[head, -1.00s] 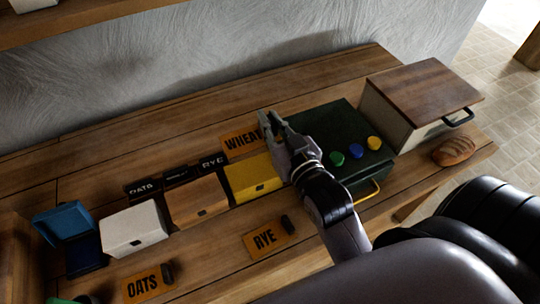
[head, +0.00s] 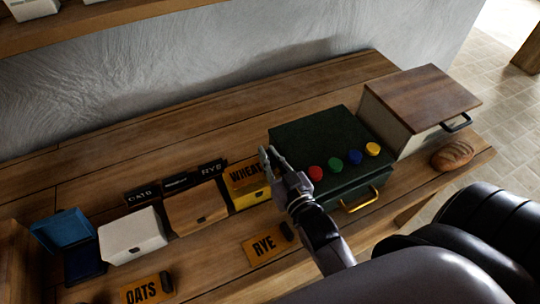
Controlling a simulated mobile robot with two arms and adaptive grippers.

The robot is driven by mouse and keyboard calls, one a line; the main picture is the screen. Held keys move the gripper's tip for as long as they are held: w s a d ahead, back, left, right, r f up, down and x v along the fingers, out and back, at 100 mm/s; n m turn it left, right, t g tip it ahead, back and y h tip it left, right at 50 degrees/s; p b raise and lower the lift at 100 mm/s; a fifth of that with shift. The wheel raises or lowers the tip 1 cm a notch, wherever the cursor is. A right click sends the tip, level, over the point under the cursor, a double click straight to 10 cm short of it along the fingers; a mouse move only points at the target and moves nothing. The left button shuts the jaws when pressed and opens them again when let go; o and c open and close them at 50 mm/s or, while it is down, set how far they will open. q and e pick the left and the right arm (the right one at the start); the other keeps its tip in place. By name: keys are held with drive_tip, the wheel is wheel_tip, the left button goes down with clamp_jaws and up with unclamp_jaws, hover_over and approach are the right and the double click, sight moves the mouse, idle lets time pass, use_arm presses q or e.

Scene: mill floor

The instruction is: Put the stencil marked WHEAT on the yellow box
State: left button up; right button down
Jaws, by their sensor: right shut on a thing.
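The orange stencil marked WHEAT (head: 244,174) is over the top of the yellow box (head: 251,197). I cannot tell whether it rests on the lid or hangs just above it. My right gripper (head: 269,158) is at the stencil's right end and shut on it; the fingers hide the part they grip. The yellow box stands in a row, right of the tan wooden box, and its front latch shows. My left gripper is not in view.
The stencils marked RYE (head: 264,246) and OATS (head: 142,289) lie in front of the row. A wooden box (head: 197,209), white box (head: 133,236) and open blue box (head: 64,230) stand left. A dark green case (head: 318,135) with coloured buttons stands close right; bread (head: 453,153) lies farther right.

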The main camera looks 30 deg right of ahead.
drive_tip(key=shift+f, duration=0.5)
drive_tip(key=c, duration=1.6)
unclamp_jaws()
drive_tip(key=shift+r, duration=0.3)
drive_tip(key=shift+s+r, duration=0.2)
drive_tip(key=shift+r, duration=0.1)
drive_tip(key=s+b, duration=0.2)
drive_tip(key=s, duration=0.9)
drive_tip(key=shift+s+a+r+b, duration=0.25)
drive_tip(key=shift+s+r+b, duration=0.05)
